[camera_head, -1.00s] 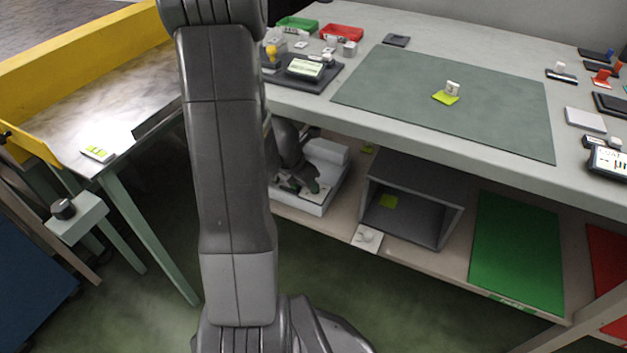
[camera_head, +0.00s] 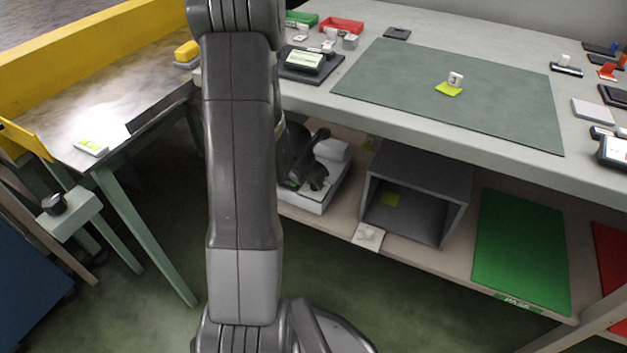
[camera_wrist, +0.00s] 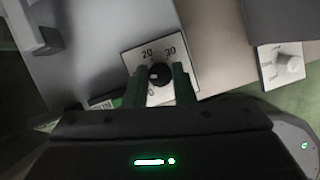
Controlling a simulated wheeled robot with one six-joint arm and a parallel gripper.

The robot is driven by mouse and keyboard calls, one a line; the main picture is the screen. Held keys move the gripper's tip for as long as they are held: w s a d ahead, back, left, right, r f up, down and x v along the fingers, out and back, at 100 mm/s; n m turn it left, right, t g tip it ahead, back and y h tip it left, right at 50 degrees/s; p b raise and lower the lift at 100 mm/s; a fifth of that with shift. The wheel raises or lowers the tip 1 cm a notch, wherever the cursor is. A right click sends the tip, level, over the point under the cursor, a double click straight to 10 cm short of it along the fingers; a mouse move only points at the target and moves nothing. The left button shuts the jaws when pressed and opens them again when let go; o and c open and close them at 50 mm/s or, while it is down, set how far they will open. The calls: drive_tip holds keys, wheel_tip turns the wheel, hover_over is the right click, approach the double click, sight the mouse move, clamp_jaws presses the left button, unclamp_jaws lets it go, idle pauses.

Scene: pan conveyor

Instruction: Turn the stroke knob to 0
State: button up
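The black stroke knob (camera_wrist: 160,75) is in the wrist view, on a white dial plate (camera_wrist: 134,57) marked with 20, 30 and a 0 at the lower left. A small pale mark shows on the knob's left side; I cannot read its setting surely. My gripper (camera_wrist: 164,84) has its two fingers apart, one on each side of the knob, with narrow gaps; contact is not clear. In the head view my gripper (camera_head: 312,178) is over the white machine (camera_head: 307,199) on the lower shelf. The knob itself is not discernible there.
A second plate (camera_head: 367,238) with a pale knob lies right of the machine, before a grey open box (camera_head: 442,222). It also shows in the wrist view (camera_wrist: 267,72). A green mat (camera_head: 520,250) lies further right. The worktop (camera_head: 420,145) overhangs the shelf.

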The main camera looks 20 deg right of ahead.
clamp_jaws()
